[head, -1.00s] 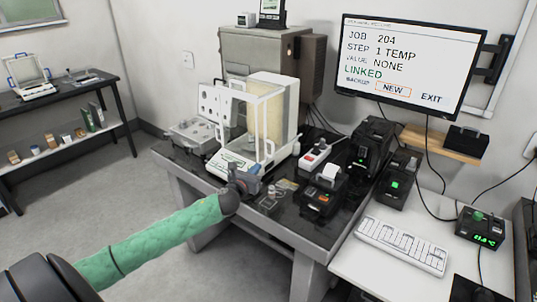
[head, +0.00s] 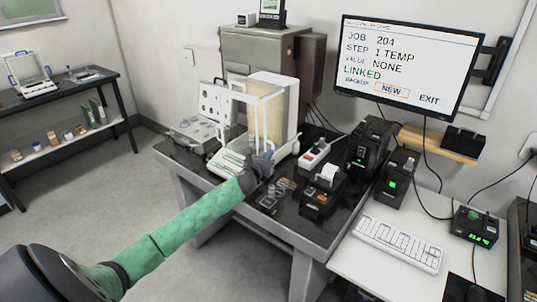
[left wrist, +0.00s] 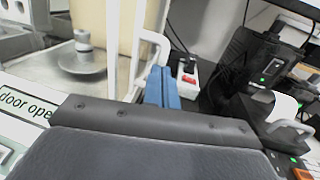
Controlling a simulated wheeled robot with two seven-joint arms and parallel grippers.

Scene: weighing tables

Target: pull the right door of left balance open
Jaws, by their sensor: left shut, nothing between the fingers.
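The balance (head: 224,161) stands on the dark table, with a white-framed glass draft shield. A label reading "door ope" (left wrist: 25,103) shows on its front in the left wrist view, cut off by my gripper body. A metal weight (left wrist: 82,57) stands inside on the round pan. My left gripper (head: 264,163) is at the front right corner of the shield. Its blue fingers (left wrist: 163,87) are shut and empty, just right of a white bar (left wrist: 153,40) on the shield's right side. I cannot tell whether they touch it or how far the right door is open. My right gripper is not in view.
A red-and-white power strip (head: 314,154), a printer (head: 322,188) and a black device (head: 370,142) stand right of the balance. A keyboard (head: 399,243) lies on the white desk. A grey cabinet (head: 262,58) stands behind. Floor at the left is clear.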

